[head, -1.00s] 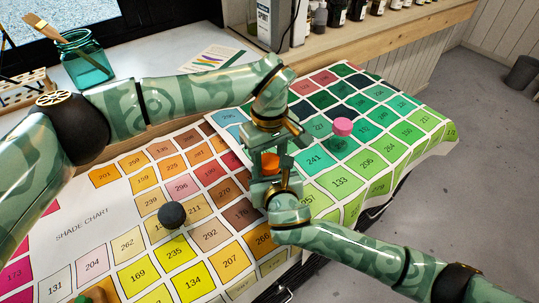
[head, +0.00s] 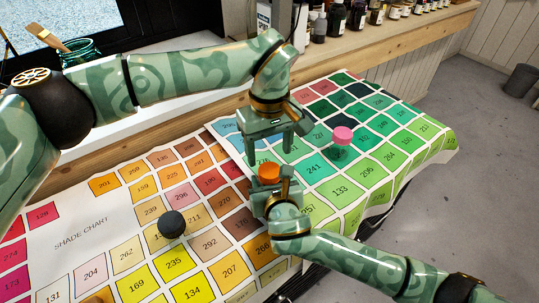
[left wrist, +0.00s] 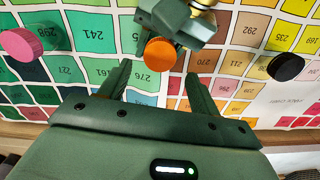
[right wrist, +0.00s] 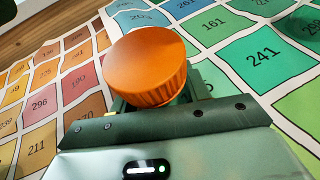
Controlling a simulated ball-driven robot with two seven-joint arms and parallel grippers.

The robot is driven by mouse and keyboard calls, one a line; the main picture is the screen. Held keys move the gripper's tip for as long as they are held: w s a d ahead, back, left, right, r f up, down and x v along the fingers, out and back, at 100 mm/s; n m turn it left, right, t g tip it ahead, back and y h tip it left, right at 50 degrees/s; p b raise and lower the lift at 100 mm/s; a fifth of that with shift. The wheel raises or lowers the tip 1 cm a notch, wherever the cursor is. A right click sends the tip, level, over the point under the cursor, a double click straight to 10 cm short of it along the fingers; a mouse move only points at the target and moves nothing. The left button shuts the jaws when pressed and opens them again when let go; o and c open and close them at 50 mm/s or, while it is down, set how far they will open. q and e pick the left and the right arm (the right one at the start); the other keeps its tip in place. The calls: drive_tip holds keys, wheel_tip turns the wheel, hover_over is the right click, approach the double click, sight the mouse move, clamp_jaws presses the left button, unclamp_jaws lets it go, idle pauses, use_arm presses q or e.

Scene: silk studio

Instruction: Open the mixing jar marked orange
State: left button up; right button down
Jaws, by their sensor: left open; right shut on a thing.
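The mixing jar with the orange lid (head: 269,172) is upright in my right gripper (head: 273,187), which is shut on it below the lid. The ribbed orange lid (right wrist: 147,68) fills the middle of the right wrist view and sits on top; the jar body is mostly hidden by the gripper. My left gripper (head: 277,148) is open and empty, pointing down just above the lid. In the left wrist view the lid (left wrist: 160,52) shows between and a little beyond its spread fingers (left wrist: 158,75). I cannot tell whether the lid is loosened.
A black-lidded jar (head: 172,223) stands to the left on the shade chart (head: 75,240). A pink-lidded jar (head: 342,138) stands to the right on the green squares. A teal glass with brushes (head: 80,50) is at the back left; bottles (head: 338,18) line the back shelf.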

sight(270, 170)
use_arm(q)
wheel_tip(270, 170, up, 2)
drive_tip(key=shift+r+m, duration=0.1)
drive_tip(key=shift+m, duration=1)
wheel_tip(270, 170, down, 8)
drive_tip(key=shift+r, duration=0.15)
drive_tip(key=shift+c, duration=0.3)
drive_tip(key=c, duration=0.9)
drive_tip(key=n, duration=0.3)
drive_tip(key=shift+c, duration=0.2)
